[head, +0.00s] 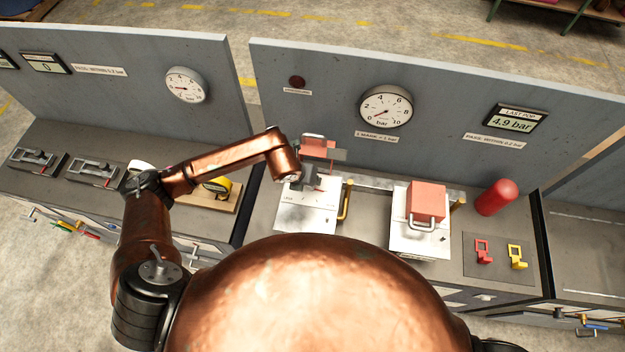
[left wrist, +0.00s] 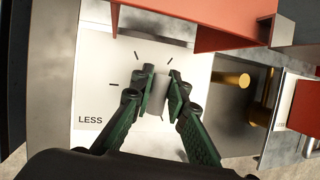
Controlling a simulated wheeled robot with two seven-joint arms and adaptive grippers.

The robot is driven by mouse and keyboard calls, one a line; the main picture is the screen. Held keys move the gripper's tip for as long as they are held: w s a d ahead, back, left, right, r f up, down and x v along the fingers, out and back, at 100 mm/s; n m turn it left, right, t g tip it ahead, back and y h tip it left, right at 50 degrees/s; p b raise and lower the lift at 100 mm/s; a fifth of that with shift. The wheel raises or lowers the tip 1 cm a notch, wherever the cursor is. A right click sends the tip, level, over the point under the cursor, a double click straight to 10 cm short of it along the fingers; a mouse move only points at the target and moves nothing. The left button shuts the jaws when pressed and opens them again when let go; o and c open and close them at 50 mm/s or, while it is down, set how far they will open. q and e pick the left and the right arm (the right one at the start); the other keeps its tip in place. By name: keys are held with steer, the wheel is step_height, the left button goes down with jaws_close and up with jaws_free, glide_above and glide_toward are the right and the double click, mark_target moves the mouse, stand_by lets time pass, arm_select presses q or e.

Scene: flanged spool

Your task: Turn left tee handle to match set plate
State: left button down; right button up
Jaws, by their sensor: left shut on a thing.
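My left gripper (head: 311,183) reaches down over the left white dial plate (head: 300,215). In the left wrist view its green fingers (left wrist: 161,88) are closed on a grey tee handle (left wrist: 158,100), mostly hidden between them. Tick marks fan around the handle on the white plate (left wrist: 98,85), with "LESS" printed at its lower left. A display (head: 515,118) on the grey back panel reads "LAST POP 4.9 bar", and a label (head: 495,141) below seems to read "PASS WITHIN 0.2 bar". I cannot tell which sign is the set plate. My right gripper is not in view.
A round gauge (head: 386,106) has its needle low on the scale. A second white unit with a red block (head: 426,202) stands right, then a red cylinder (head: 496,197) and red and yellow tags (head: 482,251).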

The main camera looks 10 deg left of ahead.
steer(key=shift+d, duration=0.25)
arm_select(q)
steer(key=c, duration=1.9)
jaws_free()
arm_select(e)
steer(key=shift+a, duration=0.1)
arm_select(q)
steer(key=shift+s+a+r, duration=0.1)
steer(key=shift+r, duration=0.25)
steer(key=v, duration=1.1)
steer(key=shift+s+r, duration=0.1)
steer(key=shift+s, duration=0.05)
